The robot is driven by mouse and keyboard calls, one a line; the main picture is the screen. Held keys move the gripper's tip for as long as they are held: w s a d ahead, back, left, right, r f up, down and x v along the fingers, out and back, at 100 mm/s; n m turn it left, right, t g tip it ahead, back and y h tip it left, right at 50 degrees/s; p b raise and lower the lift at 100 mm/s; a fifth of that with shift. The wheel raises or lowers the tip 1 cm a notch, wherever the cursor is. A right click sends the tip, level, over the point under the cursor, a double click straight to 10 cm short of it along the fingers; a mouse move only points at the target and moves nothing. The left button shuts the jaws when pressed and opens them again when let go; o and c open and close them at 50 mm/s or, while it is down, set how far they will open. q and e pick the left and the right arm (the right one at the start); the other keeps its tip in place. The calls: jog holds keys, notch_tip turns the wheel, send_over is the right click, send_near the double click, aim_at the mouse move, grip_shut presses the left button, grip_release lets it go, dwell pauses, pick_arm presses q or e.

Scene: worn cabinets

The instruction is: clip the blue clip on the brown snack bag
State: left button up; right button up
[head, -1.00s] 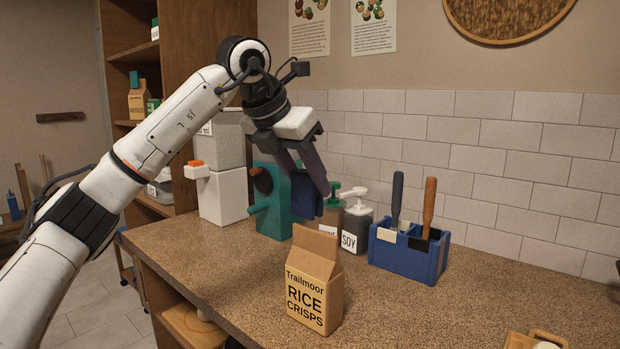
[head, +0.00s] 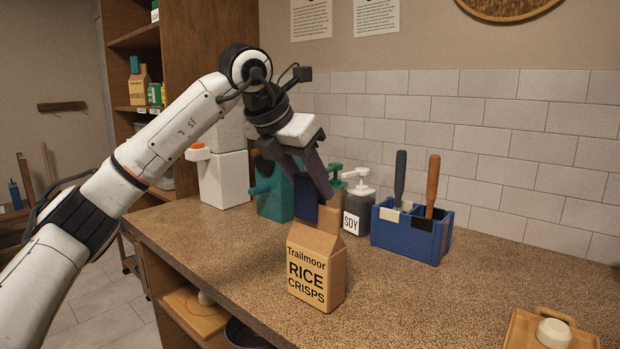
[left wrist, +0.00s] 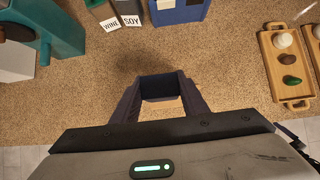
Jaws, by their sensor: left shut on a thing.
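The brown snack bag (head: 317,271), labelled Trailmoor Rice Crisps, stands upright on the counter with its folded top up. My left gripper (head: 318,193) points down above and behind the bag's top. It is shut on the dark blue clip (head: 304,200), which hangs close above the bag's top edge; I cannot tell whether they touch. In the left wrist view the clip (left wrist: 158,86) spans between the fingers, and a small tan patch, perhaps the bag, shows just below it. My right gripper is not in view.
Behind the bag stand a teal machine (head: 275,195), the soy dispenser (head: 357,209) and a blue caddy (head: 410,236) with two handled tools. A wooden tray (head: 523,330) lies at the front right.

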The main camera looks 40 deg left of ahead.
pick_arm(q)
jog(key=shift+f, duration=0.45)
jog(key=o, duration=1.1)
jog(key=v, duration=1)
jog(key=shift+s+a+r, duration=0.1)
jog(key=shift+s+r, duration=0.05)
jog(key=shift+s, duration=0.1)
